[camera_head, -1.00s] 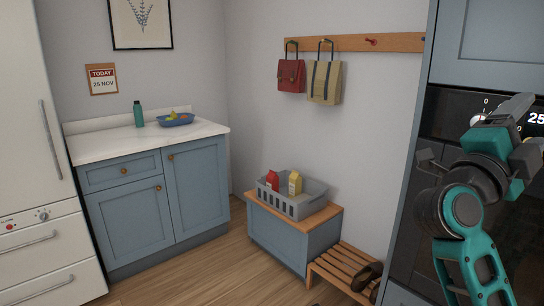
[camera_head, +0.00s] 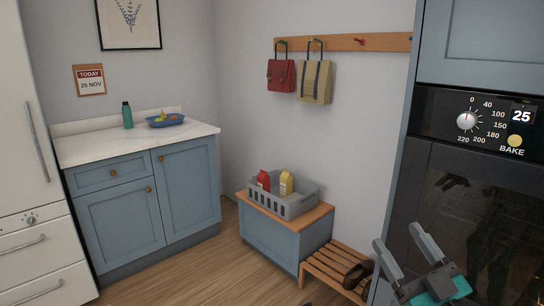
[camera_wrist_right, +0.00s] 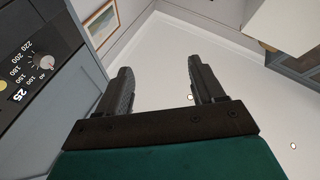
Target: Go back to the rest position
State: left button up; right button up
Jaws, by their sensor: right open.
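My right gripper (camera_head: 402,246) is at the lower right of the head view, in front of the oven's dark door. Its two grey fingers stand apart and point up. In the right wrist view the fingers (camera_wrist_right: 158,88) are also apart with nothing between them, and the ceiling shows behind. My left gripper is in neither view.
The oven panel (camera_head: 480,122) with its dial is at the right, close to my right gripper. A slatted wooden rack (camera_head: 318,270) with a dark shoe stands left of it. A grey crate (camera_head: 290,206) with cartons sits on a blue chest (camera_head: 270,235). Floor (camera_head: 205,270) is clear at centre.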

jog(key=s+f+n+g+h, duration=0.1)
jog(key=s+f+g, duration=0.25)
jog(key=f, duration=0.65)
jog(key=s+f+g+h, duration=0.1)
jog(key=s+f+g, duration=0.25)
jog(key=f, duration=0.55)
jog(key=s+d+f+g+h, duration=0.2)
jog(key=s+f+g, duration=0.1)
jog(key=s+f, duration=0.25)
jog(key=s+d+f+g+h, duration=0.1)
jog(key=s+d+f+g, duration=0.1)
jog(key=s+f, duration=0.35)
jog(key=w+a+f+m, duration=0.1)
jog(key=a+m, duration=0.4)
jog(key=a, duration=0.5)
jog(key=shift+w+a+t, duration=0.25)
jog(key=shift+w+t, duration=0.15)
jog(key=shift+w, duration=0.15)
jog(key=shift+f, duration=0.1)
jog(key=shift+c, duration=0.2)
